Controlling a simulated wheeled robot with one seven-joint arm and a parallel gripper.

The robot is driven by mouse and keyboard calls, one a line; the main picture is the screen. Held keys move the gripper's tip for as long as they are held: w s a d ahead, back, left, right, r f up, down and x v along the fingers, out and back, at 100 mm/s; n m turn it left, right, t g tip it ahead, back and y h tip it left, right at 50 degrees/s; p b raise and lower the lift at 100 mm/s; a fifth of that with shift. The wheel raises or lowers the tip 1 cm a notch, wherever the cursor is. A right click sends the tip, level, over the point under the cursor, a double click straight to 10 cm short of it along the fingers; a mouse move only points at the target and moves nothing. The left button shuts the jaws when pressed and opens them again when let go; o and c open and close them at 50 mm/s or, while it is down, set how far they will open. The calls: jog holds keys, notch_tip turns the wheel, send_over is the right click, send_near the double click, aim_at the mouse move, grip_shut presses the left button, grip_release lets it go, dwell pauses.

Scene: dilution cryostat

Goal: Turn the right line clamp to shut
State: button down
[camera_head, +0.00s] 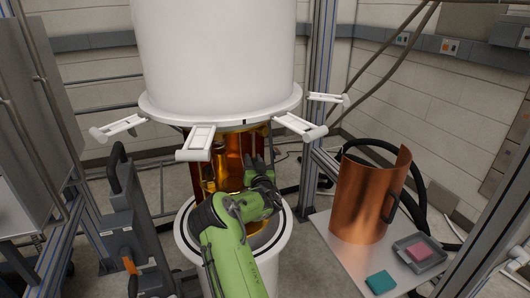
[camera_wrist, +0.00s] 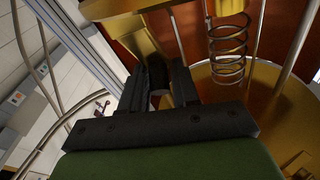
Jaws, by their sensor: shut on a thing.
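My gripper (camera_head: 259,170) reaches into the open gap under the white cryostat can, at the right side of the copper and gold interior. In the wrist view its two black fingers (camera_wrist: 158,78) are closed on a small dark piece (camera_wrist: 157,73), which appears to be the right line clamp. Most of the clamp is hidden by the fingers, so its turn angle cannot be told. In the head view the clamp is hidden behind my gripper and arm.
The white can (camera_head: 215,55) hangs above with white latch arms (camera_head: 300,126) around its rim. A coil spring (camera_wrist: 228,48) and thin rods are close right of the fingers. A copper shield (camera_head: 366,198) stands on a side table (camera_head: 345,250) with a grey tray (camera_head: 420,262).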

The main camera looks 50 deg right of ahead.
jog(key=p, duration=0.2)
jog(key=r+g+p, duration=0.1)
jog(key=shift+w+d+y+p, duration=0.3)
jog(key=shift+y+p, duration=0.05)
jog(key=shift+y, duration=0.05)
jog(key=p, duration=0.1)
jog(key=g+y+p, duration=0.1)
jog(key=shift+w+d+f+p, duration=0.15)
jog(key=shift+w+f+p, duration=0.05)
jog(key=shift+w+p, duration=0.2)
jog(key=shift+w+d+f+n+g+y+p, duration=0.2)
jog(key=shift+w+f+g+y+p, duration=0.15)
jog(key=shift+g+p, duration=0.25)
jog(key=shift+w+d+f+n+g+y+p, duration=0.1)
jog(key=shift+w+d+f+g+y+p, duration=0.1)
jog(key=shift+f+g+y+p, duration=0.3)
jog(key=shift+r, duration=0.2)
